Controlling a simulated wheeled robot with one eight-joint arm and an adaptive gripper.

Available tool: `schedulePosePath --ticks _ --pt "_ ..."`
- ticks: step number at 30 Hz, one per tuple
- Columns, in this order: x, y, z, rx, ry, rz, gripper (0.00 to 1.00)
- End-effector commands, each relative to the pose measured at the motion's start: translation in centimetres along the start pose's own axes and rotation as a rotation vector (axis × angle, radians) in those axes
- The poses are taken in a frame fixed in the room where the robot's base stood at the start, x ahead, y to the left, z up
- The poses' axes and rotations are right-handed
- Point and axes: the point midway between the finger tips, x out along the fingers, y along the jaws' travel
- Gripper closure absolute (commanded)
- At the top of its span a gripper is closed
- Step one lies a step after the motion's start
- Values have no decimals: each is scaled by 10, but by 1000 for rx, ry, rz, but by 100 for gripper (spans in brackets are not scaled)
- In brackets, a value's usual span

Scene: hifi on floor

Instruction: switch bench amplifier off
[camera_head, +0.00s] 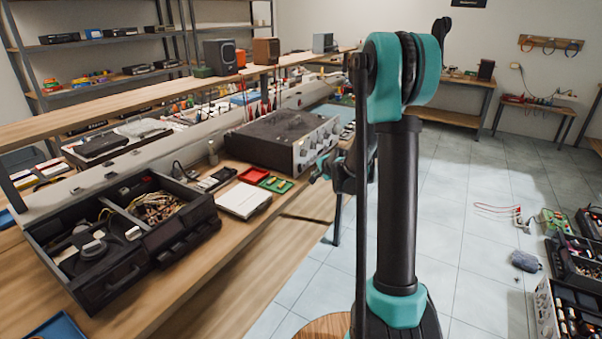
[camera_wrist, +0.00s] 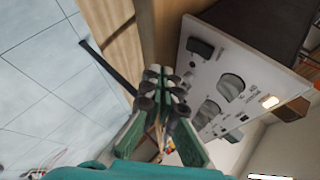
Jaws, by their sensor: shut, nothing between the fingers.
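The bench amplifier (camera_head: 277,137), a dark box with a silver front panel, stands on the wooden bench with its front toward the aisle. In the wrist view its panel (camera_wrist: 222,65) fills the upper right, tilted, with a black switch or button (camera_wrist: 200,48), large grey knobs (camera_wrist: 231,87) and a glowing warm-coloured light or rocker (camera_wrist: 270,101). My gripper (camera_wrist: 162,82) is shut and empty, in front of the panel. Whether the fingertips touch the panel cannot be told. In the head view my gripper (camera_head: 328,172) is beside the amplifier's front, partly hidden by my arm.
Crates and boards (camera_head: 575,255) lie on the floor at right. The tiled floor between is mostly clear.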

Motion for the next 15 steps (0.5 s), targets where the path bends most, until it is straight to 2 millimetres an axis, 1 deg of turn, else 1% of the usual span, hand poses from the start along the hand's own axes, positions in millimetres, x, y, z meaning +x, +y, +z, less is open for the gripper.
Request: schedulePosePath --ticks 1,6,15 --pt "5 -4 4 -3 -1 -1 100" --pt "16 -12 12 -1 0 0 100" --pt "23 -17 17 0 0 0 100"
